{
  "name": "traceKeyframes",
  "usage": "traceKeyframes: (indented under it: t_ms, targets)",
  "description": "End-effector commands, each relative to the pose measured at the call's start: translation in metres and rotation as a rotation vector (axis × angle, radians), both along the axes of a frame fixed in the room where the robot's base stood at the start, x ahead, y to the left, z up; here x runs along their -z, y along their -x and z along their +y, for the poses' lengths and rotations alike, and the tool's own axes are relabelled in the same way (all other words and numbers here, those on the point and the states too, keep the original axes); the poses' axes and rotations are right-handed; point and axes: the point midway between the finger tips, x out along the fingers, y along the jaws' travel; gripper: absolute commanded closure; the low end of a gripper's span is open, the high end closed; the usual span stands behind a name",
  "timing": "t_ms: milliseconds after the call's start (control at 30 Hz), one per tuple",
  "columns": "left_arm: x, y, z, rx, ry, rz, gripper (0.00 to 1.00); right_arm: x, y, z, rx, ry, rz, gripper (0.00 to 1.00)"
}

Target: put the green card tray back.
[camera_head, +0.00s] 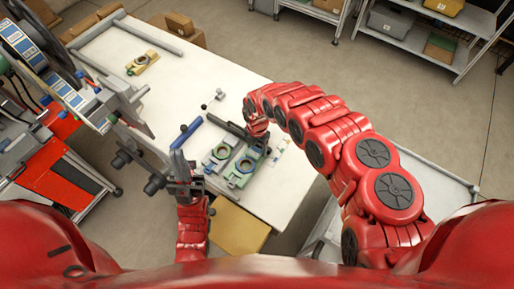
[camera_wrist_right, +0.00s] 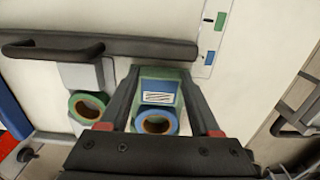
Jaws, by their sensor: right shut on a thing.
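The green card tray (camera_wrist_right: 146,76) lies between the two dark fingers of my right gripper (camera_wrist_right: 159,82) in the right wrist view. A blue piece with a white label (camera_wrist_right: 158,98) and a round green-and-blue reel with a brown core (camera_wrist_right: 155,122) show in or by it. In the head view the tray (camera_head: 240,174) is on or just above the white table, and I cannot tell which. My right gripper (camera_head: 256,138) is shut on it, partly hidden by its arm. My left gripper (camera_head: 180,165) is upright at the table's left edge; its jaw gap is unclear.
A similar tray with a green-ringed reel (camera_wrist_right: 87,105) stands to the left. A dark rail (camera_wrist_right: 130,46) runs behind both. A marked card (camera_wrist_right: 212,38) lies beyond. A yellow reel tray (camera_head: 142,63) sits farther back on the table (camera_head: 205,80). A reel machine (camera_head: 35,55) stands left.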

Motion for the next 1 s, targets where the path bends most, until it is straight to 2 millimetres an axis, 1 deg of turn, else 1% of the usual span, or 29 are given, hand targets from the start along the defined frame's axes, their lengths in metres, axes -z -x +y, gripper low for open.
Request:
traceKeyframes:
  t_ms: [33,233,500,633,667,800,833,1000]
  targets:
    - [-0.005,0.0,0.0,0.0,0.0,0.0,1.0,0.003,0.001,0.002,0.001,-0.005,0.002,1.0]
    - [-0.008,0.0,0.0,0.0,0.0,0.0,1.0,0.015,0.001,0.0,0.002,0.0,0.002,1.0]
    - [-0.008,0.0,0.0,0.0,0.0,0.0,1.0,0.016,0.0,0.0,0.001,0.0,0.001,1.0]
    - [-0.003,0.0,0.0,0.0,0.0,0.0,1.0,0.02,0.0,0.0,0.001,0.0,0.001,1.0]
    - [-0.003,0.0,0.0,0.0,0.0,0.0,1.0,0.02,0.0,0.0,0.001,0.0,0.001,0.34]
    - [-0.005,0.0,0.0,0.0,0.0,0.0,1.0,0.019,0.0,0.0,0.001,0.0,0.001,0.09]
    - [-0.005,0.0,0.0,0.0,0.0,0.0,1.0,0.019,0.0,0.0,0.001,0.0,0.001,0.06]
    - [-0.005,0.0,0.0,0.0,0.0,0.0,1.0,0.019,0.0,0.0,0.001,0.0,0.001,0.06]
